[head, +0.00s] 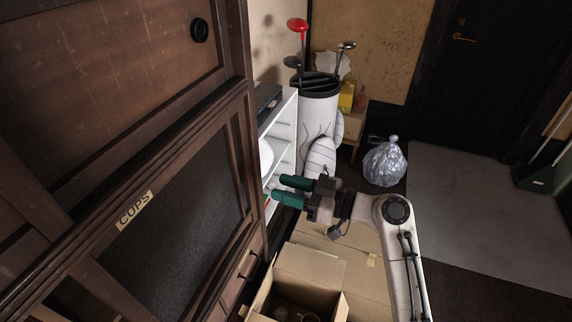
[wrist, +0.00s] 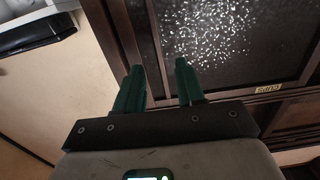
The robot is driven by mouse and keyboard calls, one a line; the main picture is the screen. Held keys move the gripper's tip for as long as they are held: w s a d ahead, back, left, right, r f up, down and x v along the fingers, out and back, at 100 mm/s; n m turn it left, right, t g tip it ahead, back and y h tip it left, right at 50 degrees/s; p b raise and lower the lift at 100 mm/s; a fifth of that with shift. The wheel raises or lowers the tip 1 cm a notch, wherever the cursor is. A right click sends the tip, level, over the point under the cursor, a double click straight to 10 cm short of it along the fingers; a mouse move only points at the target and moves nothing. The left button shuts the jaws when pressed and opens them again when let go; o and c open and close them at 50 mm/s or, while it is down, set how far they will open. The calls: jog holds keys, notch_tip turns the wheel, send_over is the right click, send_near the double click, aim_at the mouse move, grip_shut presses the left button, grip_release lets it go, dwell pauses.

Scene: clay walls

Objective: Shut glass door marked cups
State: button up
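The glass door marked CUPS (head: 180,235) fills the lower left of the head view, with dark textured glass in a brown wooden frame. Its cream CUPS label (head: 135,210) sits on the frame at the glass's left. In the wrist view the glass (wrist: 215,40) lies beyond the fingers, with the label (wrist: 268,88) upside down at right. I cannot tell how far the door stands open. My gripper (head: 279,188) is right of the door's frame, apart from it in the head view, fingers pointing left. In the wrist view its green fingers (wrist: 160,68) are apart with nothing between them.
An open cardboard box (head: 305,280) stands below my arm. A white shelf unit (head: 283,135) and a white golf bag (head: 318,110) stand behind my gripper. A grey rubbish bag (head: 385,162) lies farther right, beside a grey mat (head: 480,215) with clear floor space.

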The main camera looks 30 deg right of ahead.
aim_at(237, 172)
jog(key=x, duration=0.3)
jog(key=p+x, duration=0.1)
jog(key=x, duration=0.3)
jog(key=p+x, duration=0.1)
jog(key=x, duration=0.2)
jog(key=shift+w+r, duration=0.25)
jog(key=shift+w, duration=0.1)
grip_shut()
dwell(0.3)
